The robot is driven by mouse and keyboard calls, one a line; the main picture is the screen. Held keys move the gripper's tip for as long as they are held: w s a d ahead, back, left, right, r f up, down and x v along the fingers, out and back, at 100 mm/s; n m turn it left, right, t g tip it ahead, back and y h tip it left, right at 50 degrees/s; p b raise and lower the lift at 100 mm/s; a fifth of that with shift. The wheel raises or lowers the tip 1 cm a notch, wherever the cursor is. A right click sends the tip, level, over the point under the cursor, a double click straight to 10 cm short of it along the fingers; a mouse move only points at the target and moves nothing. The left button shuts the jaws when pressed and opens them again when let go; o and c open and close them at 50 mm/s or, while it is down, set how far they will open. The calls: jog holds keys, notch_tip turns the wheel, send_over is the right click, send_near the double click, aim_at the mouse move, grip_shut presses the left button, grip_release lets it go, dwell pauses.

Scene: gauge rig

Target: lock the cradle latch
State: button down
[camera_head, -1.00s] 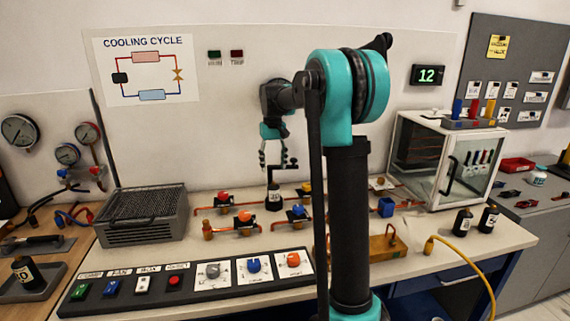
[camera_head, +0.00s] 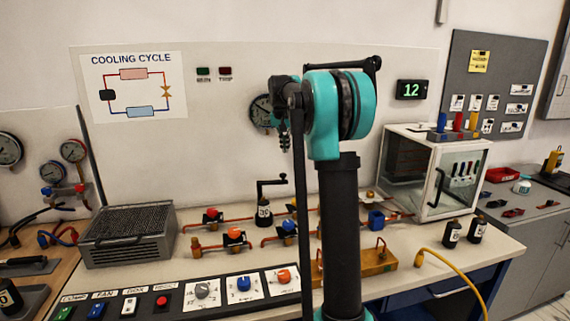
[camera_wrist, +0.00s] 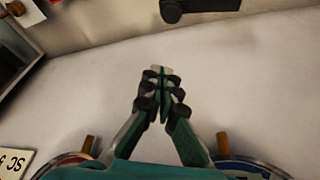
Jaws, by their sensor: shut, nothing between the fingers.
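A small black bottle (camera_head: 264,212) with a white label stands at the back middle of the bench. A black bent arm (camera_head: 270,183) on an upright post rises by it, reaching right over the bottle's top; I take it for the cradle latch, and cannot tell if it is locked. My gripper (camera_head: 284,145) is above and slightly right of it, apart from it, partly hidden by my arm. In the wrist view my gripper (camera_wrist: 160,75) is shut and empty over a pale surface. A dark bar (camera_wrist: 200,8) at that view's top edge may be the latch arm.
Copper pipes with red-knobbed valves (camera_head: 234,234) and blue-knobbed valves (camera_head: 288,227) lie in front of the bottle. A control panel (camera_head: 140,292) runs along the front. A grey finned unit (camera_head: 128,240) stands left, a glass-fronted box (camera_head: 405,170) right. A gauge (camera_head: 261,110) is behind my gripper.

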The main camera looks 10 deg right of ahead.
jog(key=x, duration=1)
jog(key=shift+s+a+r, duration=0.1)
jog(key=shift+s+a, duration=0.2)
jog(key=shift+s, duration=0.3)
jog(key=shift+s+a+f, duration=0.1)
jog(key=shift+s+a, duration=0.2)
jog(key=shift+s, duration=0.3)
jog(key=shift+s+a+r, duration=0.1)
jog(key=shift+s+a, duration=0.2)
jog(key=shift+s, duration=0.3)
jog(key=shift+s, duration=0.1)
jog(key=shift+s+m+h, duration=0.3)
jog(key=shift+s+m, duration=0.35)
jog(key=shift+m, duration=0.15)
jog(key=shift+s+a+m+g+h, duration=0.25)
jog(key=shift+s+a+m+g, duration=0.4)
jog(key=shift+s+a+m, duration=1.15)
jog(key=shift+s+a+m+g+h, duration=0.3)
jog(key=shift+s+a+m+g, duration=0.3)
jog(key=shift+s+a+m, duration=1.2)
jog(key=shift+s+a+m+g+h, duration=0.25)
jog(key=shift+s+a+m+g, duration=0.6)
jog(key=shift+m, duration=1.65)
jog(key=shift+s+a, duration=0.25)
